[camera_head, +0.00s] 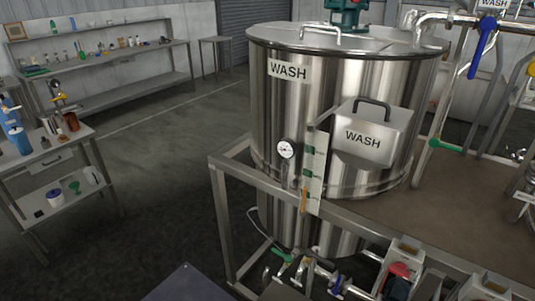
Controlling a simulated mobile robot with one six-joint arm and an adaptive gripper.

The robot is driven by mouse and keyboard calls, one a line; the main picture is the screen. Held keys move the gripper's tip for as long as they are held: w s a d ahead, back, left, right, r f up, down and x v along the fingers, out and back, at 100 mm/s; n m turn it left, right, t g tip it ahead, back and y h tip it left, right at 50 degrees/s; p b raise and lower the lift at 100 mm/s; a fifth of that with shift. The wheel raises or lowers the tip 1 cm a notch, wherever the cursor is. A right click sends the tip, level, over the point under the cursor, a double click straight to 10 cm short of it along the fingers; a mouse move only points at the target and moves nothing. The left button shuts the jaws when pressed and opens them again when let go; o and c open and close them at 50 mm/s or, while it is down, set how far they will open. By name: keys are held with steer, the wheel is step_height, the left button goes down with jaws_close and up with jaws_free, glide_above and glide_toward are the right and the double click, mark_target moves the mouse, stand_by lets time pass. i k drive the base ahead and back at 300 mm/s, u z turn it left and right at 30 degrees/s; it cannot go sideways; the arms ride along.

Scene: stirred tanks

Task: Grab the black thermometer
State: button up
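I cannot make out a black thermometer for certain. A round dial gauge (286,149) with a white face and dark rim is fixed to the front of the steel wash tank (280,105), beside a vertical level strip (316,165). Small items, some of them dark, stand on the left table (60,153), too small to identify. My gripper is not in view.
A steel frame (225,168) surrounds the tank, with pipes and valves (295,262) low in front and more pipes (455,90) at right. A long bench (110,58) with bottles stands along the back wall. Open floor (165,150) lies between the left table and tank.

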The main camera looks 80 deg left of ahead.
mark_target(286, 147)
steer(key=z, duration=0.05)
steer(key=k, duration=0.15)
steer(key=u, duration=2.75)
steer(key=k, duration=0.6)
steer(key=z, duration=0.15)
steer(key=i, duration=0.45)
steer(key=u, duration=0.05)
